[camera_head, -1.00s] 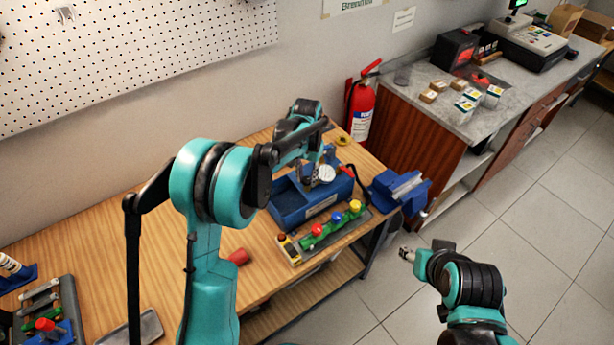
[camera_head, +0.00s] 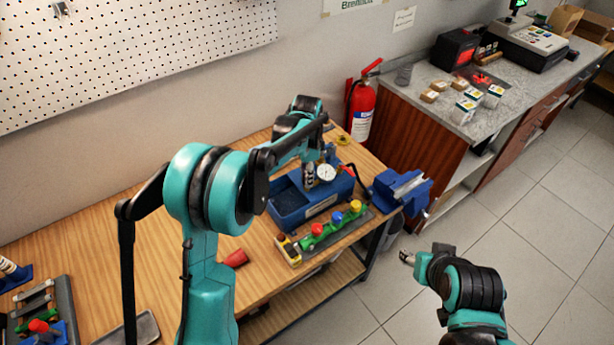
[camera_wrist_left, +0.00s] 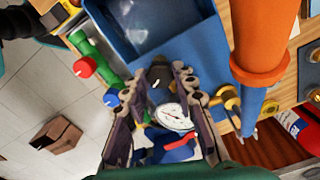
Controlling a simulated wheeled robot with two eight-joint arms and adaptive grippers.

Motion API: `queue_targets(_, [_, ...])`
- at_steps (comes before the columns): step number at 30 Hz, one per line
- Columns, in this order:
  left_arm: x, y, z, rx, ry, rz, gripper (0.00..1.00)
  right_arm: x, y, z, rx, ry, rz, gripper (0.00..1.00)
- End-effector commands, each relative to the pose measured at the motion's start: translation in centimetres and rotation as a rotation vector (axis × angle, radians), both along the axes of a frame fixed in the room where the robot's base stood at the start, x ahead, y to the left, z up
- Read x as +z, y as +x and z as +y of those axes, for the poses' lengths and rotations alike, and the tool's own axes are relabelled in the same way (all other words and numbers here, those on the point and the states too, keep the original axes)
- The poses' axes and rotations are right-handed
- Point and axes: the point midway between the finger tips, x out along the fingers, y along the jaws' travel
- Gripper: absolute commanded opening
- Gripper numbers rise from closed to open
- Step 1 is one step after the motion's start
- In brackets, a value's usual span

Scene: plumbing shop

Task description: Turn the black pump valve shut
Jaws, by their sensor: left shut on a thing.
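The blue test pump (camera_head: 318,209) stands on the workbench, with a white-faced gauge (camera_head: 326,173) and a red-tipped lever (camera_head: 346,170). My left gripper (camera_head: 309,180) points down at the pump beside the gauge. In the left wrist view the black valve (camera_wrist_left: 159,73) lies between the fingertips of my left gripper (camera_wrist_left: 160,80), which is shut on it. The gauge (camera_wrist_left: 172,117) shows just below it there. The valve is hidden by the gripper in the head view. My right gripper (camera_head: 407,258) hangs over the floor, away from the bench; its jaws are too small to read.
A green manifold with coloured knobs (camera_head: 337,228) lies in front of the pump. A blue vise (camera_head: 400,190) sits at the bench's right end. A fire extinguisher (camera_head: 361,108) stands behind. An orange and blue pipe-like part (camera_wrist_left: 262,45) is close in the wrist view.

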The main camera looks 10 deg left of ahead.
Motion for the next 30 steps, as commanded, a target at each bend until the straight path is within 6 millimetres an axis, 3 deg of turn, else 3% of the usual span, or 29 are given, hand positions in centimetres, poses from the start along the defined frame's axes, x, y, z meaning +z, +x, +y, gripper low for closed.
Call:
queue_targets(15, [-0.04,-0.05,0.04,-0.386,0.0,0.001,0.0,-0.54,0.0,0.0,0.0,0.0,0.0,0.48])
queue_targets(30, [-0.01,-0.02,0.04,-0.492,0.001,0.0,0.0,-0.63,0.0,0.0,0.0,0.0,0.0,0.48])
